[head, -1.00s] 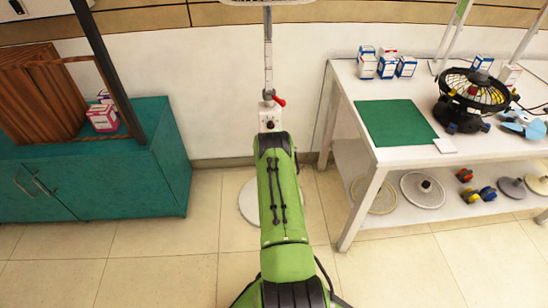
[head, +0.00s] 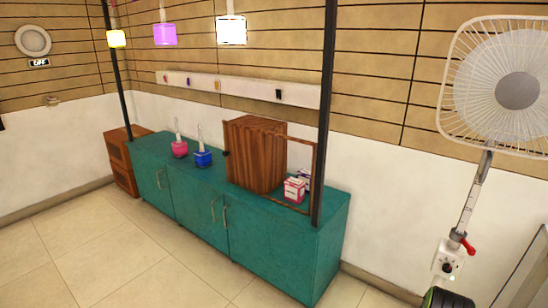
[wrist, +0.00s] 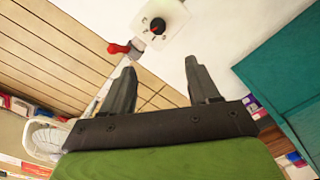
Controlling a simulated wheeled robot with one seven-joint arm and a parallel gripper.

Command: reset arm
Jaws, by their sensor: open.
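My gripper (wrist: 161,72) shows in the wrist view with its two dark fingers apart and nothing between them. Its green body fills the bottom of that view. Beyond the fingertips is a white control box (wrist: 162,22) with a dark knob, and a red lever (wrist: 125,48) beside it. I cannot tell the exact gap to them. In the head view only a green piece of my arm shows at the bottom right edge; the gripper's fingers do not show there.
A standing fan (head: 517,90) is at the right, its control box (head: 447,262) low on the pole. A teal cabinet (head: 270,250) carries a wooden box (head: 255,155), small cartons (head: 294,190), a pink bottle (head: 180,148) and a blue bottle (head: 203,158). Floor at front left is clear.

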